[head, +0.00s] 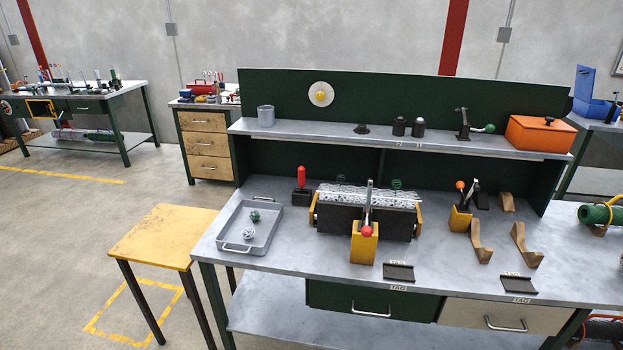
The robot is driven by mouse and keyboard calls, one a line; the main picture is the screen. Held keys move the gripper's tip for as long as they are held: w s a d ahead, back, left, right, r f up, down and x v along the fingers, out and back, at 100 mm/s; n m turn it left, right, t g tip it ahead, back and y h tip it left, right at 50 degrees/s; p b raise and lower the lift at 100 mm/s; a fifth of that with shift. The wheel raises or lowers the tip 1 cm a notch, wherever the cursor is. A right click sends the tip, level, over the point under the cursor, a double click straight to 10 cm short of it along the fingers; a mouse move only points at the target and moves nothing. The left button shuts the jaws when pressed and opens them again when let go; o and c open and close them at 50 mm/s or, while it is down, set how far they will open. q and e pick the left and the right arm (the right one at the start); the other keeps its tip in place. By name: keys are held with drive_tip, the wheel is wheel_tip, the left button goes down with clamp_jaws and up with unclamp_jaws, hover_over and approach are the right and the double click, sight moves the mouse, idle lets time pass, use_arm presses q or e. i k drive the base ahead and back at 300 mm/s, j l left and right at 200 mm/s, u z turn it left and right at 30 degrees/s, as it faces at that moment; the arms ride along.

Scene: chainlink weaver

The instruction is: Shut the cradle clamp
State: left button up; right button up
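The cradle (341,222) is a long dark trough with yellow end pieces in the middle of the workbench. A piece of silvery chain-link mesh (345,194) lies along its top. A clamp with a yellow block (364,245) stands at the cradle's front. It carries a grey metal bar (369,199) and a red ball knob (367,232); whether it is open or shut is unclear. A second yellow block (460,219) with an orange-knobbed lever stands to the right, apart from the cradle. Neither of my grippers is in view.
A grey tray (234,250) with small wire balls lies left of the cradle. A red-handled tool (301,183) stands behind it. Wooden brackets (481,243) and dark plates (398,272) lie right and in front. A shelf (400,140) runs behind, above the bench.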

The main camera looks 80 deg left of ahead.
sight(367, 232)
drive_tip(key=j+u, duration=0.1)
drive_tip(key=u, duration=2.3)
